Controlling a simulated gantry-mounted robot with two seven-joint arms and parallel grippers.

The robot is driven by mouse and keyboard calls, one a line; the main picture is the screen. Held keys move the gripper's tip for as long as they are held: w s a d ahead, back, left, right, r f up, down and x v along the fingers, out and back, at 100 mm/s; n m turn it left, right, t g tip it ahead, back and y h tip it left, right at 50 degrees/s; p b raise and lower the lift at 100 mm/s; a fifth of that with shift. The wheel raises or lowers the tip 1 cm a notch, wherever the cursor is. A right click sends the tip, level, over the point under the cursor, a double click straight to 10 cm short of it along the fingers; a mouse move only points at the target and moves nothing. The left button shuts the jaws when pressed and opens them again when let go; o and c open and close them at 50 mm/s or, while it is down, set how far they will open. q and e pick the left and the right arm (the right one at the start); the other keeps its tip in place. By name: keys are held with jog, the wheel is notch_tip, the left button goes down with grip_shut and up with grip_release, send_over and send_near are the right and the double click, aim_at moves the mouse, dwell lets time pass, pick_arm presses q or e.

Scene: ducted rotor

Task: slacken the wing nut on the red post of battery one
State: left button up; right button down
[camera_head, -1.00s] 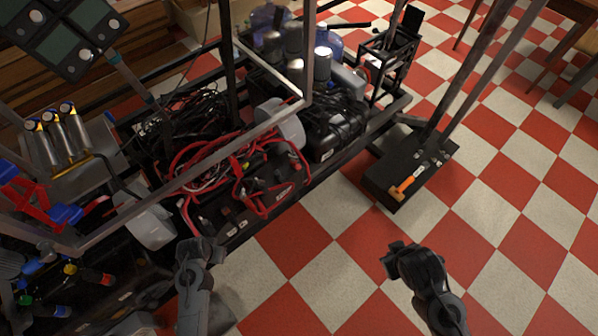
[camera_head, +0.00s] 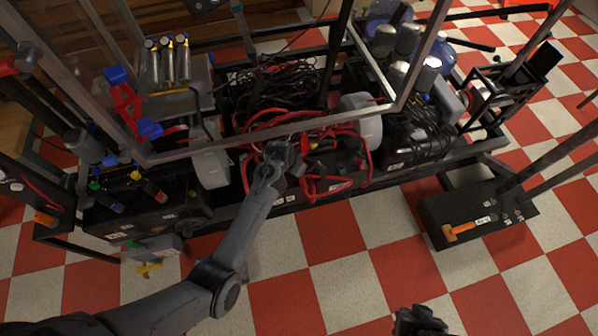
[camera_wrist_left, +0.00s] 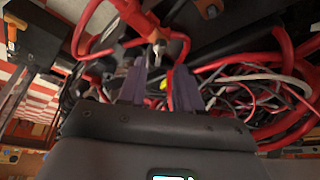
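Black batteries (camera_head: 335,172) with thick red cables (camera_head: 322,187) sit in the middle of the frame. My left gripper (camera_head: 284,158) reaches down over the red cables at the batteries' left end. In the left wrist view its two fingers (camera_wrist_left: 160,82) point forward with a gap between them, and nothing is clearly held. A small metallic piece (camera_wrist_left: 158,48) by a red cable lies just beyond the gap. I cannot tell whether it is the wing nut, or which post it is on. My right gripper (camera_head: 420,320) shows at the bottom edge, away from the batteries; its fingers are unclear.
Metal frame bars (camera_head: 270,128) cross above the batteries. Black cable coils (camera_head: 280,85) lie behind, and a white rounded part (camera_head: 210,165) stands left. A black base with an orange-handled tool (camera_head: 462,232) is on the right. The checkered floor in front is open.

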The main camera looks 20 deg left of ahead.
pick_arm(q)
jog(key=shift+b+x, duration=0.95)
jog(key=shift+x, duration=1.15)
jog(key=shift+c, duration=0.5)
grip_shut()
